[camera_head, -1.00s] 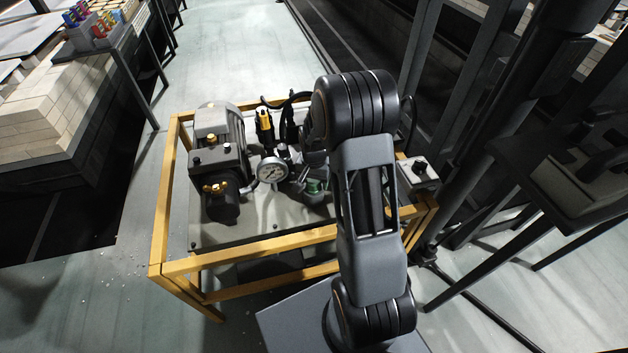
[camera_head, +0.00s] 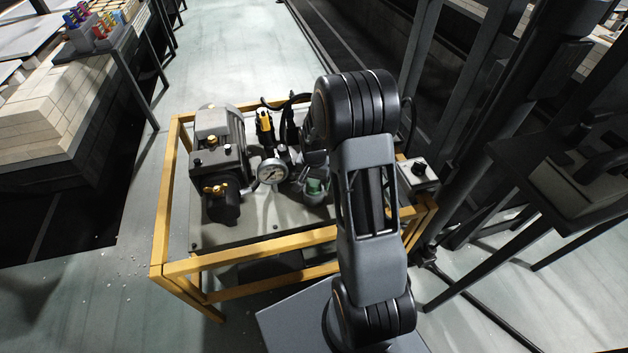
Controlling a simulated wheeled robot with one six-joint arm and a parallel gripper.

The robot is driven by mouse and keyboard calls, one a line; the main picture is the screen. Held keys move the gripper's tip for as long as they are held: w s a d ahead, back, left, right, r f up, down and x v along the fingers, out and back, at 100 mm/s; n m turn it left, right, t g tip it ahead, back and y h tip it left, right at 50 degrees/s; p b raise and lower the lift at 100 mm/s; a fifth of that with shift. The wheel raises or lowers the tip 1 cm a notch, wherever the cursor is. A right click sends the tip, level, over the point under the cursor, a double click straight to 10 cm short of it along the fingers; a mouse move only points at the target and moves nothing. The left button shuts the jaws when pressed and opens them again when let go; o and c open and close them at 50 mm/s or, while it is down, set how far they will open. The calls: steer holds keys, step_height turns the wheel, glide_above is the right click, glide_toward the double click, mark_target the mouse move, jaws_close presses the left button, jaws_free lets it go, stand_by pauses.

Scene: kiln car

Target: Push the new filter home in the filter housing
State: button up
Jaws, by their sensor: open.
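A small green round piece (camera_head: 315,187), which looks like the filter, sits low in a dark cup-like housing (camera_head: 317,199) on the skid, just left of my arm. I cannot tell how deep it sits. My arm rises from the lower right, bends at the elbow and reaches down behind it. My gripper (camera_head: 314,165) shows only in part, dark against dark parts, just above the green piece. Its jaws are open. I cannot tell whether it touches the green piece. My arm hides the right side of this area.
A yellow frame (camera_head: 250,246) surrounds the skid. A pressure gauge (camera_head: 272,171) stands close left of the housing, with a motor and pump (camera_head: 220,165) further left. A yellow-black handle (camera_head: 265,125) stands behind. A grey box (camera_head: 419,173) sits right of my arm. Dark posts rise further right.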

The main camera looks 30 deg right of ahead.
steer(key=shift+r+p, duration=2.8)
steer(key=shift+r, duration=0.85)
step_height(320, 180, up, 14)
steer(key=p, duration=0.3)
steer(key=s+a+r+n+t+p, duration=0.1)
steer(key=s+a+r+n+p, duration=0.1)
steer(key=s+r+p, duration=0.3)
steer(key=s+a+r+n+t+p, duration=0.1)
steer(key=s+a+r+n+p, duration=0.2)
steer(key=s+r+p, duration=0.3)
steer(key=s+a+r+n+t+p, duration=0.1)
steer(key=s+a+r+n+p, duration=0.2)
steer(key=r, duration=1.1)
steer(key=s+a+p, duration=0.1)
steer(key=s+p, duration=0.1)
steer(key=p, duration=0.1)
steer(key=shift+s+a+t+p, duration=0.15)
steer(key=shift+a+t+p, duration=0.15)
steer(key=shift+a+p, duration=0.1)
